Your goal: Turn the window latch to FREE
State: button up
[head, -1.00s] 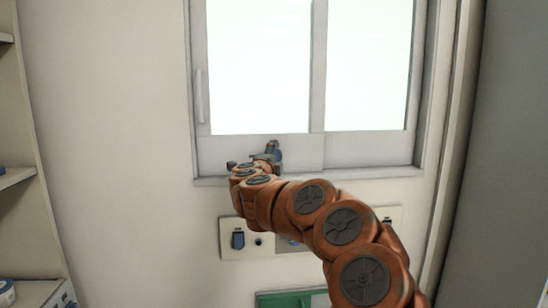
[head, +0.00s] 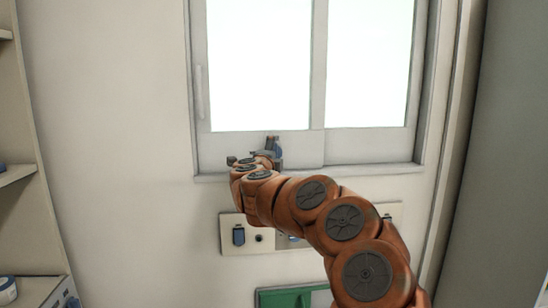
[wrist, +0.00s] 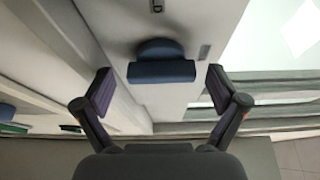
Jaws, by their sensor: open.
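The window latch (wrist: 162,70) is a dark blue handle with a rounded back and a straight front edge, mounted on the pale window frame. In the wrist view it lies ahead of my gripper (wrist: 160,88), between the two dark fingers. The fingers are spread wide, with a clear gap on each side of the latch, and hold nothing. In the head view my gripper (head: 268,154) is at the lower rail of the window (head: 262,65), and my wrist hides most of that spot. I cannot tell the latch from the fingers there.
Small markings (wrist: 204,52) sit on the frame by the latch. Below the window are a wall panel (head: 232,246) with blue parts and a green box (head: 285,298). Shelves (head: 30,222) stand at the left, a grey surface (head: 497,150) at the right.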

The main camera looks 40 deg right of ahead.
jog(key=shift+a, duration=0.1)
jog(key=v, duration=1.2)
dwell(0.5)
jog(key=shift+r, duration=0.1)
